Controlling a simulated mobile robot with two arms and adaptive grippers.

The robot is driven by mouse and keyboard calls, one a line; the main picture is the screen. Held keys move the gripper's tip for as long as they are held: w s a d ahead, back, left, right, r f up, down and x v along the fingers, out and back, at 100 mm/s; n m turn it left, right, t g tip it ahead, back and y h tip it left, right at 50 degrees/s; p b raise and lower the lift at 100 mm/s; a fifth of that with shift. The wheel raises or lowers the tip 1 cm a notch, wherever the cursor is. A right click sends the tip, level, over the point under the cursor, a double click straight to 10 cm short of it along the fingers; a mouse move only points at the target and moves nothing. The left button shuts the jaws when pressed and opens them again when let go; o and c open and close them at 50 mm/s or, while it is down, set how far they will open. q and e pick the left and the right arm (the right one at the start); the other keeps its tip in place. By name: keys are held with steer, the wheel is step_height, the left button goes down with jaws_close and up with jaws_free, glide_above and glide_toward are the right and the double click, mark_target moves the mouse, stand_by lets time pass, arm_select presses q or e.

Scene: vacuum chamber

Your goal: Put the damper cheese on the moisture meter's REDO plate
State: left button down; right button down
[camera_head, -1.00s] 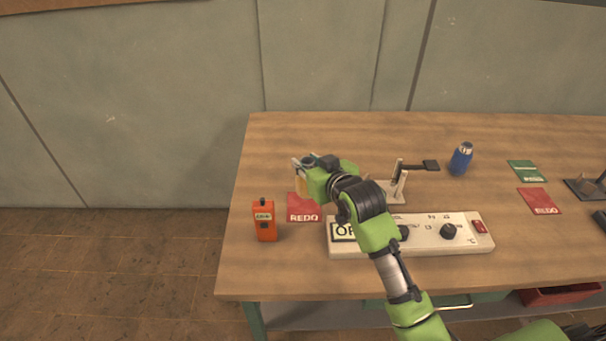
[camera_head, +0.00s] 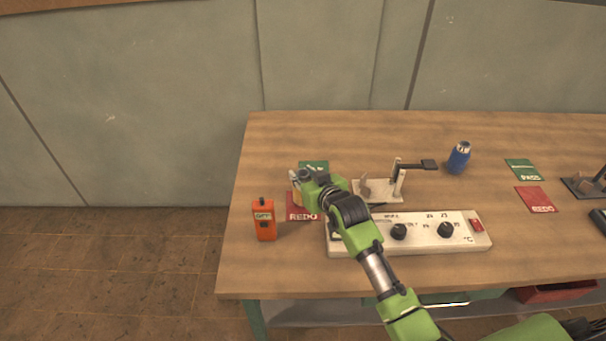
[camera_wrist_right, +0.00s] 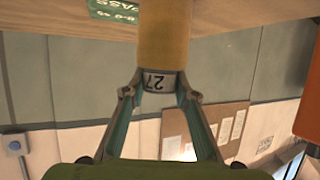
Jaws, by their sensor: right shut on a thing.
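My right gripper (camera_head: 303,180) is shut on a yellow cheese (camera_head: 296,197), a cylinder mostly hidden by the gripper in the head view. In the right wrist view the cheese (camera_wrist_right: 165,35) stands between the fingers, with a grey band marked 27, upside down. The cheese is over or at the edge of the left red REDO plate (camera_head: 303,213); I cannot tell whether it touches it. The orange moisture meter (camera_head: 264,220) stands upright just left of that plate. My left gripper is not in view.
A green plate (camera_head: 314,166) lies behind the gripper. A white stand (camera_head: 380,192) and a white panel with knobs (camera_head: 440,233) are to the right. Further right are a blue bottle (camera_head: 459,158), a PASS plate (camera_head: 524,169) and another REDO plate (camera_head: 535,200).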

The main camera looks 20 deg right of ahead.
steer(key=c, duration=1.6)
jaws_free()
steer(key=shift+f, duration=0.1)
steer(key=shift+r, duration=0.2)
steer(key=b+v, duration=0.1)
steer(key=v, duration=1.1)
steer(key=shift+r, duration=0.1)
